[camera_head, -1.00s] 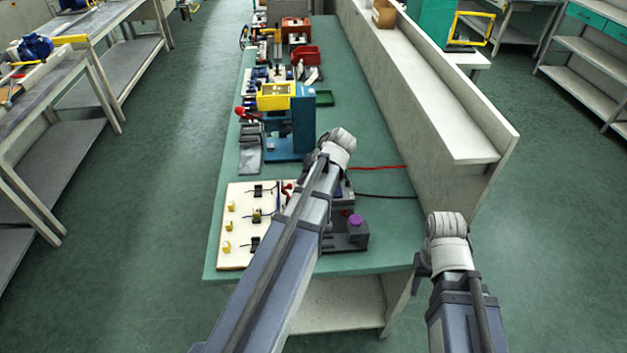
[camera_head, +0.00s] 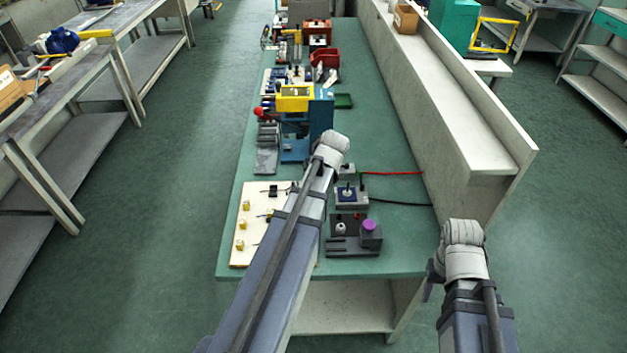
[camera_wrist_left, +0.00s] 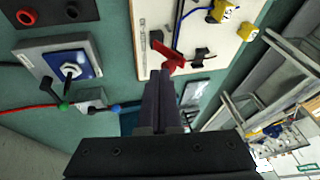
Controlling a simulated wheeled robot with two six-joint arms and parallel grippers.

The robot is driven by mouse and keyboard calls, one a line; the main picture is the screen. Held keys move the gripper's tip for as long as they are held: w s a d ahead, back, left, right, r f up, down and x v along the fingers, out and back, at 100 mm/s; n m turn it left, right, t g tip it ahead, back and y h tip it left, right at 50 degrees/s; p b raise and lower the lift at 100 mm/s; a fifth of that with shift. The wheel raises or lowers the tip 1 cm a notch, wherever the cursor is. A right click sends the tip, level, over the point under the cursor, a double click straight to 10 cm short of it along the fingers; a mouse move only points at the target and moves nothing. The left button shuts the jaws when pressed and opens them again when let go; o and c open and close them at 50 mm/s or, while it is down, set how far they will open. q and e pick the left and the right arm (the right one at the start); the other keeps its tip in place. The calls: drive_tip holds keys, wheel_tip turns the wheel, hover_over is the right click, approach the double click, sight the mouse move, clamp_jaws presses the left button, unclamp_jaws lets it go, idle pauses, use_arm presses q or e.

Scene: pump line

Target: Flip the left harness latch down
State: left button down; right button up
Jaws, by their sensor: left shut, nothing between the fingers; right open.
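The cream harness board (camera_head: 250,215) lies on the near left part of the green bench. It also shows in the left wrist view (camera_wrist_left: 150,20), with a red latch (camera_wrist_left: 172,54) at its edge. I cannot tell whether this is the left latch or which way it is flipped. My left gripper (camera_wrist_left: 164,78) is shut and empty, its tips close to the red latch; contact is unclear. In the head view my left arm covers its fingers and part of the board. My right gripper (camera_head: 431,280) is open, off the bench's right side.
A blue switch box (camera_head: 350,195) and a dark fixture with a purple knob (camera_head: 369,228) stand right of my left arm. A blue machine with a yellow top (camera_head: 296,98) stands beyond. A raised ledge (camera_head: 450,115) bounds the bench's right side.

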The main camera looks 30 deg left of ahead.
use_arm(q)
drive_tip(key=s+a+f+t+h+b, duration=0.1)
drive_tip(key=a+h+b, duration=0.1)
drive_tip(key=s+a+n+t+h+b, duration=0.1)
drive_tip(key=a+t+h, duration=0.1)
drive_tip(key=h, duration=0.1)
drive_tip(key=s+a+f+t+h+b, duration=0.1)
drive_tip(key=s+a+t+h+b, duration=0.1)
drive_tip(key=shift+a+f+n+h+b, duration=0.3)
drive_tip(key=shift+a+f+n+h, duration=0.05)
drive_tip(key=shift+n+h, duration=0.05)
drive_tip(key=shift+d+r+p, duration=0.1)
drive_tip(key=shift+r+p, duration=0.25)
drive_tip(key=shift+r, duration=0.05)
drive_tip(key=shift+d, duration=0.1)
drive_tip(key=shift+w+d+f, duration=0.1)
drive_tip(key=shift+w+d+f, duration=0.2)
drive_tip(key=shift+w+d, duration=0.05)
drive_tip(key=shift+d, duration=0.2)
